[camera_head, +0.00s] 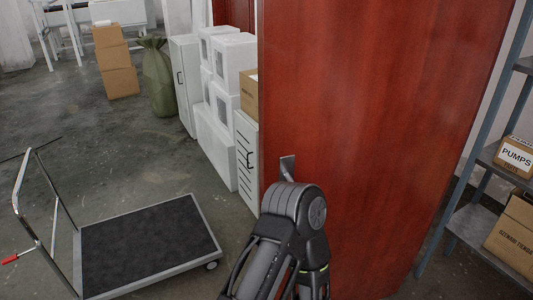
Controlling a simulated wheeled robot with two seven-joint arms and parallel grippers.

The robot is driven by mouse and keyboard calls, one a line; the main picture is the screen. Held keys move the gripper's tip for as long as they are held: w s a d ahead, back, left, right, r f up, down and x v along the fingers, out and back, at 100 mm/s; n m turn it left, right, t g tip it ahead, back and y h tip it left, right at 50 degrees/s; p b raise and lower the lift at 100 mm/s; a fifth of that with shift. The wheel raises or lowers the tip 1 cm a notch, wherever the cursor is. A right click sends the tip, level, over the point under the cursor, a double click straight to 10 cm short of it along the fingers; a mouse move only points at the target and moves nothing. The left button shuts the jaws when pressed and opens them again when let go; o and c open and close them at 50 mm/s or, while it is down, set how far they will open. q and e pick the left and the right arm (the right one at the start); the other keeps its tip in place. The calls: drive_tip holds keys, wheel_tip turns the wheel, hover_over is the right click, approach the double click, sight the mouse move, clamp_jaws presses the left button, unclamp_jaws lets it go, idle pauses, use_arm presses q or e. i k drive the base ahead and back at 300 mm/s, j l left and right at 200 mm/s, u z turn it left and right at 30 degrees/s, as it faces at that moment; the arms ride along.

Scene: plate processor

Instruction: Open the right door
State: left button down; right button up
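The right door (375,110) is a tall red-brown wooden panel filling the middle and right of the head view. Its left edge is free, and the room beyond shows past it. A small silver metal piece (288,166), apparently the door's handle, stands near that edge. A dark grey arm of mine, apparently the right one, rises from the bottom centre, its rounded wrist just below the silver piece. Its gripper fingers are hidden behind the wrist, so I cannot tell whether they touch the handle. My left gripper is not in view.
A flat trolley (150,245) stands at the lower left. White boxes (233,60), a grey cabinet (184,85), a green sack (158,78) and cartons (117,65) stand beyond. A metal shelf (475,225) with boxes is at the right. Floor between trolley and sack is clear.

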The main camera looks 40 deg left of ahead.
sight(372, 104)
drive_tip(key=j, duration=1.8)
drive_tip(key=i+j, duration=0.1)
drive_tip(key=j, duration=1.7)
drive_tip(key=j+z, duration=0.15)
drive_tip(key=j, duration=0.2)
drive_tip(key=z, duration=1.65)
